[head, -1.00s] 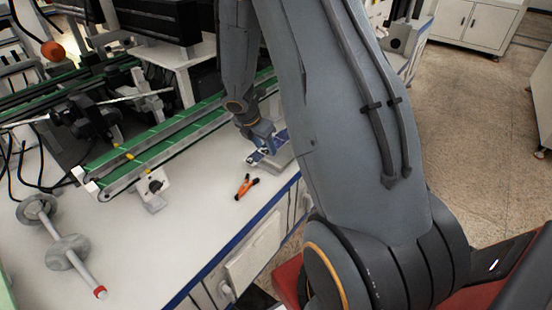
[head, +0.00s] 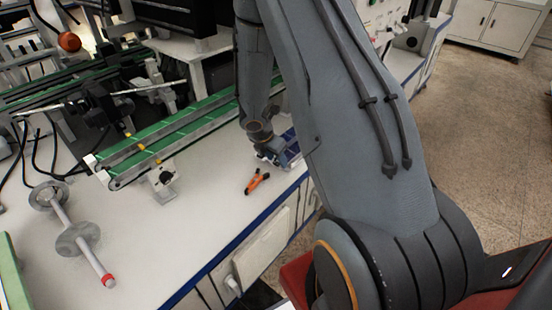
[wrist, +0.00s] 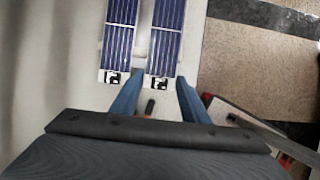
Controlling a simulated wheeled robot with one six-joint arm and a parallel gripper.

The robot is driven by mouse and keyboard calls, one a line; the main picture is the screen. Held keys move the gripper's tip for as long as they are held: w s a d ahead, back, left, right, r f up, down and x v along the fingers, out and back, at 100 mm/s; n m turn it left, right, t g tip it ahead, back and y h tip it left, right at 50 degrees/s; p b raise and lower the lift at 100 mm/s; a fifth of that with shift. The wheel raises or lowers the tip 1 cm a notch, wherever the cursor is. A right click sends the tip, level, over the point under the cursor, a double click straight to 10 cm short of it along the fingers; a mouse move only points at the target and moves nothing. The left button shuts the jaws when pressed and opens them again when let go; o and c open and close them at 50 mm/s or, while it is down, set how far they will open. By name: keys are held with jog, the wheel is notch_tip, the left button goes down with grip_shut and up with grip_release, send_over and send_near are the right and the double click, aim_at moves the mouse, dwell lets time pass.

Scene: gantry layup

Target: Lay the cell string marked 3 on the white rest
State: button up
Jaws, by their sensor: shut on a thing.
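Two dark blue cell strings lie side by side in the wrist view, a left one (wrist: 120,35) and a right one (wrist: 166,35). Each has a small black-and-white mark at its near end; I cannot read the numbers. My gripper (wrist: 159,78) has its blue fingers on either side of the right string's near end and is shut on it. In the head view my gripper (head: 268,150) is low at the bench, beside a blue cell string (head: 287,150), partly hidden by my arm. I cannot tell the white rest apart from the pale surface around the strings.
An orange-and-black hand tool (head: 257,181) lies on the white bench (head: 190,230) close to my gripper. A green conveyor (head: 165,140) runs behind it. A metal rod with discs (head: 75,238) lies at left. The bench middle is clear. Open floor shows at right.

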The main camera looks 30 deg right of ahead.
jog(key=shift+f+b, duration=0.3)
jog(key=shift+f, duration=0.1)
jog(key=o, duration=1.1)
jog(key=shift+r, duration=0.1)
jog(key=shift+c, duration=0.2)
jog(key=shift+r+p, duration=0.35)
jog(key=shift+p, duration=0.15)
jog(key=p+v, duration=0.2)
jog(key=v, duration=1)
jog(key=s+a+r+m+y, duration=0.1)
jog(key=s+a+r+m, duration=0.3)
jog(key=s+m, duration=0.3)
jog(key=s+a+r+m+g+y, duration=0.1)
jog(key=s+a+r+m+y, duration=0.1)
jog(key=s+a+r+m, duration=0.2)
jog(key=s+a+r+m+y, duration=0.1)
jog(key=s+a+r+m, duration=0.3)
jog(key=s+m, duration=0.6)
jog(key=shift+a+m+g, duration=0.3)
jog(key=shift+a+m, duration=0.05)
jog(key=shift+m, duration=0.25)
jog(key=shift+r, duration=0.15)
